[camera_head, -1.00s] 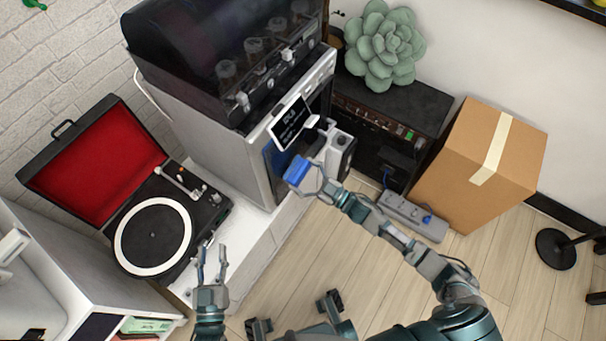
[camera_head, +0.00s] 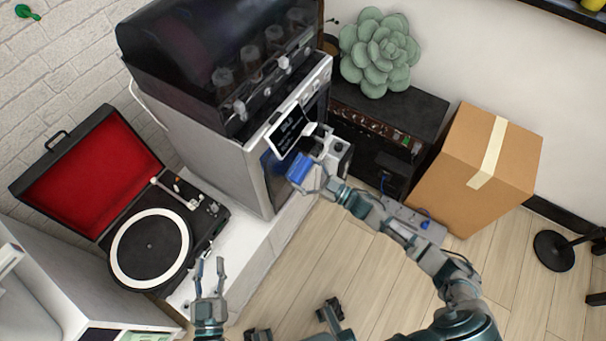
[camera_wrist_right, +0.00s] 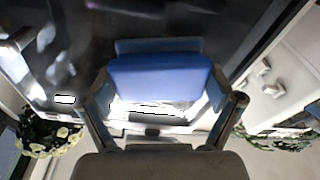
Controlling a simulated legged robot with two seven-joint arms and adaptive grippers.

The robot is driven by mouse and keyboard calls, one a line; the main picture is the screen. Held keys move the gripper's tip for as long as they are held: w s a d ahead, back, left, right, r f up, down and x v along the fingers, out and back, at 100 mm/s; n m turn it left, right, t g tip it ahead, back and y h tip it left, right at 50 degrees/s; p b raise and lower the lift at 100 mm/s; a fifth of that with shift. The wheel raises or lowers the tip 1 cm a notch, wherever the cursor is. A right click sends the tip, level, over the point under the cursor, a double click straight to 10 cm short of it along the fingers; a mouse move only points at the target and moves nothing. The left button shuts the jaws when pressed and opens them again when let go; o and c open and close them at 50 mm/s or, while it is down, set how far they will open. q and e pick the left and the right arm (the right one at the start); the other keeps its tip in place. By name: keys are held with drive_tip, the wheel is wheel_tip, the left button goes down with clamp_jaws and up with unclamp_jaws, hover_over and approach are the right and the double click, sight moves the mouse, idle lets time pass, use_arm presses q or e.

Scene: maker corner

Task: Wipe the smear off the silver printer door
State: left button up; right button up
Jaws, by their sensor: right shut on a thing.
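The silver printer (camera_head: 205,145) stands at the back centre under a dark clear cover. Its door (camera_head: 272,172) faces my right arm and has a dark, glossy panel, which also fills the upper part of the right wrist view (camera_wrist_right: 215,22). My right gripper (camera_head: 309,178) is shut on a blue block (camera_head: 299,167), which also shows between its fingers in the wrist view (camera_wrist_right: 160,78). The block is close to the door front; I cannot tell whether it touches. Pale blotches show on the panel, but I cannot tell smear from reflection. My left gripper (camera_head: 209,264) is open and empty.
A record player (camera_head: 150,250) with a red-lined lid is on the left. A black amplifier (camera_head: 400,118) bearing a green succulent (camera_head: 380,52) stands right of the printer. The wooden floor (camera_head: 535,290) in front is mostly clear.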

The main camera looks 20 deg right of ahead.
sight(299, 183)
drive_tip(key=shift+s+a+r+p, duration=0.25)
drive_tip(key=shift+s+a+p, duration=0.45)
drive_tip(key=shift+a, duration=0.35)
drive_tip(key=shift+s+a+f, duration=0.1)
drive_tip(key=shift+s+a, duration=0.4)
drive_tip(key=shift+a, duration=0.1)
use_arm(q)
wheel_tip(299, 183, up, 3)
drive_tip(key=shift+f, duration=0.1)
use_arm(e)
drive_tip(key=shift+f, duration=0.1)
drive_tip(key=v, duration=0.1)
drive_tip(key=p+v, duration=0.1)
drive_tip(key=v, duration=0.1)
drive_tip(key=p+v, duration=0.1)
drive_tip(key=shift+s+d+r, duration=0.1)
drive_tip(key=shift+s+r, duration=0.15)
drive_tip(key=shift+r, duration=0.2)
drive_tip(key=shift+s+d+p, duration=0.35)
drive_tip(key=shift+s+d, duration=0.05)
drive_tip(key=shift+s, duration=0.1)
use_arm(q)
wheel_tip(299, 183, up, 3)
drive_tip(key=shift+w+r+t, duration=0.1)
drive_tip(key=shift+r+t, duration=0.1)
drive_tip(key=shift+t, duration=0.1)
use_arm(e)
drive_tip(key=shift+s+d+f, duration=0.1)
drive_tip(key=shift+f, duration=0.05)
